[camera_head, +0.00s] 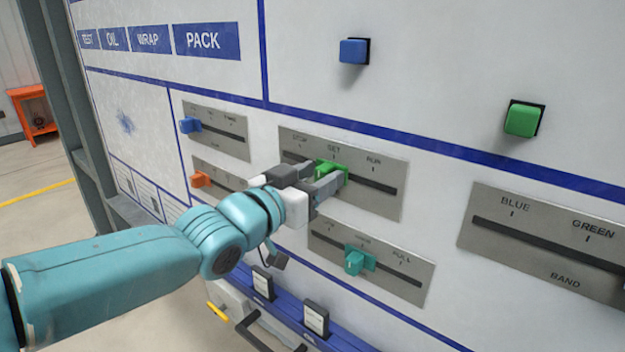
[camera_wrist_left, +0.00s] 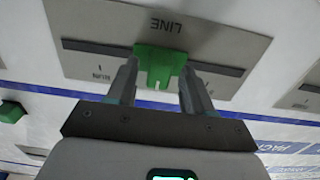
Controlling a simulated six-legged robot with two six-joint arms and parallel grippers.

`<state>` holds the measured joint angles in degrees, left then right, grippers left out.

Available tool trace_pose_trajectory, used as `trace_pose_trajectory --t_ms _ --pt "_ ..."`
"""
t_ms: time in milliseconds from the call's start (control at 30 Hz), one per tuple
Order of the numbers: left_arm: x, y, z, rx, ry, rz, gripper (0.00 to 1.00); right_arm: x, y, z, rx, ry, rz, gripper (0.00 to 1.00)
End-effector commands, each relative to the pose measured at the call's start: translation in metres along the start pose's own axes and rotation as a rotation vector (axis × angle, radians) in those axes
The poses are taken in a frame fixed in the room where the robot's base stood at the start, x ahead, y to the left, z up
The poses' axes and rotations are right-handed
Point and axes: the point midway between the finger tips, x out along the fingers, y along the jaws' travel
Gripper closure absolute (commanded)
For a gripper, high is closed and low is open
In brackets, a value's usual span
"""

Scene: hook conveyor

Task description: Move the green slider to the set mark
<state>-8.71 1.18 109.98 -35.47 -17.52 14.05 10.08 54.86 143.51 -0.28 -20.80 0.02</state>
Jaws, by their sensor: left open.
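The green slider (camera_head: 331,167) sits in the dark slot of a grey plate (camera_head: 388,207) with a set mark above the slot, flanked by a stop and a run mark. In the head view the slider stands close below the set lettering; its exact alignment is partly hidden by my gripper. My left gripper (camera_head: 322,177) is open at the slider. In the left wrist view the slider (camera_wrist_left: 158,66) stands between the two open fingers (camera_wrist_left: 157,85), with a small gap to each. My right gripper is not in view.
A teal slider (camera_head: 355,261) is on the plate below. A blue slider (camera_head: 190,125) and an orange slider (camera_head: 201,180) are to the left. Green (camera_head: 523,119) and blue (camera_head: 353,51) buttons stick out above. A BLUE/GREEN band plate (camera_head: 545,245) is at right.

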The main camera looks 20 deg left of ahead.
Motion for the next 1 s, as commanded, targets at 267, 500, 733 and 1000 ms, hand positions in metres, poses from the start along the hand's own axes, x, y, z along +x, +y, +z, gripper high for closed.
trace_pose_trajectory --t_ms 267,500,733,1000 --pt "-0.040 -0.001 -0.001 0.000 0.002 -0.003 0.49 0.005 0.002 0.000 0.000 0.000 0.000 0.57" --pt "-0.105 -0.002 -0.004 0.002 0.002 -0.005 0.49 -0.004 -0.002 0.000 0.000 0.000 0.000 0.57" --pt "-0.149 -0.002 -0.003 0.002 0.001 -0.005 0.49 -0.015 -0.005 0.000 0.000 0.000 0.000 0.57" --pt "-0.163 -0.001 0.000 0.000 -0.001 -0.001 0.49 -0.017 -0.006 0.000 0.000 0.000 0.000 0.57"
